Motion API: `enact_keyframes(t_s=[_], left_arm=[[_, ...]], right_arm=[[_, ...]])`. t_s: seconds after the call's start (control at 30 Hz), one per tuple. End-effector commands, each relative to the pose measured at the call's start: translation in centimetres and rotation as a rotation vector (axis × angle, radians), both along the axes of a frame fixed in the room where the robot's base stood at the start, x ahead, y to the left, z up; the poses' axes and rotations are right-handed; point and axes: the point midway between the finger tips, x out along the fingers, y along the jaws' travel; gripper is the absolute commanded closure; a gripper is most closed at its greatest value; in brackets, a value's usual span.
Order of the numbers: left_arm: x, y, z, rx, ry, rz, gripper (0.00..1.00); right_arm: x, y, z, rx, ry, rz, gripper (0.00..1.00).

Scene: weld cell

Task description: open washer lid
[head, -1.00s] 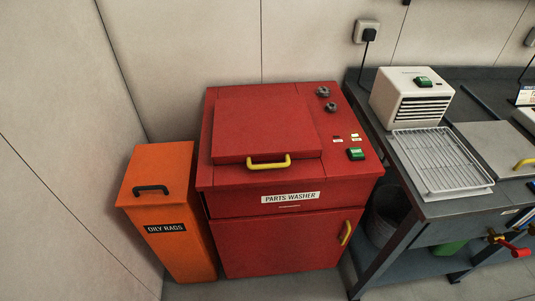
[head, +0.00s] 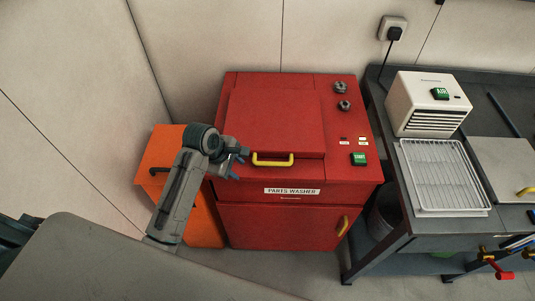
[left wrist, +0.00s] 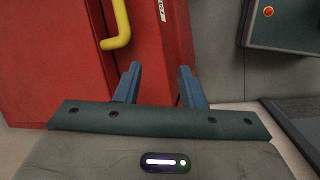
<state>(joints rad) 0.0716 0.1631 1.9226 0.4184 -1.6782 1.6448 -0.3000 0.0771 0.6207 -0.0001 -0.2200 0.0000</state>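The red parts washer (head: 290,225) stands against the wall in the head view. Its flat red lid (head: 275,120) is down, with a yellow handle (head: 272,162) at its front edge. My left gripper (head: 241,163) is just left of that handle, apart from it. In the left wrist view my left gripper (left wrist: 158,84) has its two blue fingers spread with nothing between them. The yellow handle (left wrist: 121,25) shows beyond them, up and to the left, with the red washer body (left wrist: 60,60) behind. My right gripper is in neither view.
An orange oily rags bin (head: 205,225) stands left of the washer, partly behind my left arm. Control knobs (head: 343,96) and a green start button (head: 359,159) sit right of the lid. A workbench with a wire rack (head: 443,178) and white air unit (head: 428,100) is at the right.

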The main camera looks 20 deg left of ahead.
Motion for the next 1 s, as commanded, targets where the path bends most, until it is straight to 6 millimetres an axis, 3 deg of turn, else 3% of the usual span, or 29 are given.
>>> enact_keyframes(t_s=[0.03,0.2,0.37,0.47,1.0], left_arm=[[0.8,-0.2,1.9,-0.03,0.009,0.049,0.64],[2.3,-0.8,6.0,-0.119,0.063,0.208,0.64],[2.7,-1.1,7.1,-0.15,0.091,0.268,0.64],[2.9,-1.4,6.3,-0.153,0.097,0.273,0.64],[5.3,-4.2,-1.7,-0.151,0.094,0.271,0.64]], right_arm=[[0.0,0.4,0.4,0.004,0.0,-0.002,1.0],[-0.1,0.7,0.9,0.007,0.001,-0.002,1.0],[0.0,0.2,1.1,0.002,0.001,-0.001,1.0],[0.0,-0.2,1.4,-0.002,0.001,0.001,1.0],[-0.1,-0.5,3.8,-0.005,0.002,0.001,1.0]])
